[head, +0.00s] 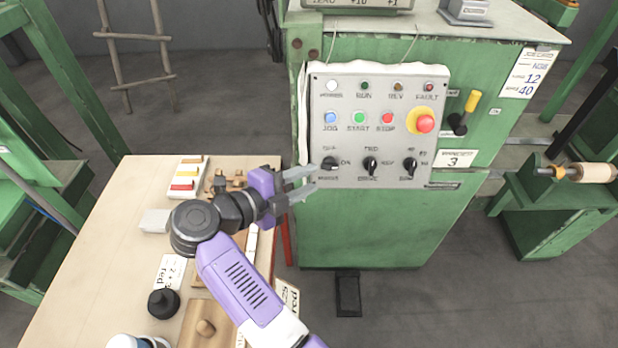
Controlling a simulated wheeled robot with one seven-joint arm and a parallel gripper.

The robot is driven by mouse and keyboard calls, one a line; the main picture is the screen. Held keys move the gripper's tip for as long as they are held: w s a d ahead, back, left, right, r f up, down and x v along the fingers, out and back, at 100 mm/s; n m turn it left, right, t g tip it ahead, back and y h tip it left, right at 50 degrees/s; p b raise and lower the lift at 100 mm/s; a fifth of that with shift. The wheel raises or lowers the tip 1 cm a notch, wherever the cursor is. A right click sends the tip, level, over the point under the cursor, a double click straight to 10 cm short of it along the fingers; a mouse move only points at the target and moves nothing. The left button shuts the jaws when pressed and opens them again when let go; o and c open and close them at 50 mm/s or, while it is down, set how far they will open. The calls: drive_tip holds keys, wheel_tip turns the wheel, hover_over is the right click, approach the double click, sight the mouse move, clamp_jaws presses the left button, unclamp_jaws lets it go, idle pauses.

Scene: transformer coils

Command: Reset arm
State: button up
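My arm, purple and black, reaches up from the bottom of the head view over the right side of the wooden table. My gripper (309,182) points right, with its two grey fingers apart. The fingertips are at or just in front of the left black rotary knob (330,163) on the white control panel (345,137). I cannot tell whether they touch the knob. Nothing shows between the fingers.
The panel has coloured buttons, a red emergency stop (425,123) and more knobs on a green machine (375,236). A black pedal (348,296) is on the floor.

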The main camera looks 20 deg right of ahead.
idle(0.3)
wheel_tip(320, 180, up, 14)
drive_tip(key=w+n+t+h, duration=0.1)
drive_tip(key=n+t+h, duration=0.1)
drive_tip(key=t, duration=0.7)
drive_tip(key=s+r+n+t+y, duration=0.1)
drive_tip(key=s+n+t+y, duration=0.2)
drive_tip(key=s+n+t, duration=0.3)
drive_tip(key=s+d+f+n+g+y, duration=0.2)
drive_tip(key=s+f+n+y, duration=0.2)
drive_tip(key=s, duration=0.7)
drive_tip(key=s+d+f+n+g+y, duration=0.2)
drive_tip(key=s+f+n+y, duration=0.2)
drive_tip(key=s+n, duration=0.5)
drive_tip(key=s+d+f+n+g+y, duration=0.2)
drive_tip(key=s+f+n, duration=0.5)
drive_tip(key=s, duration=0.8)
drive_tip(key=shift+d+f+y, duration=0.45)
drive_tip(key=shift+y, duration=0.75)
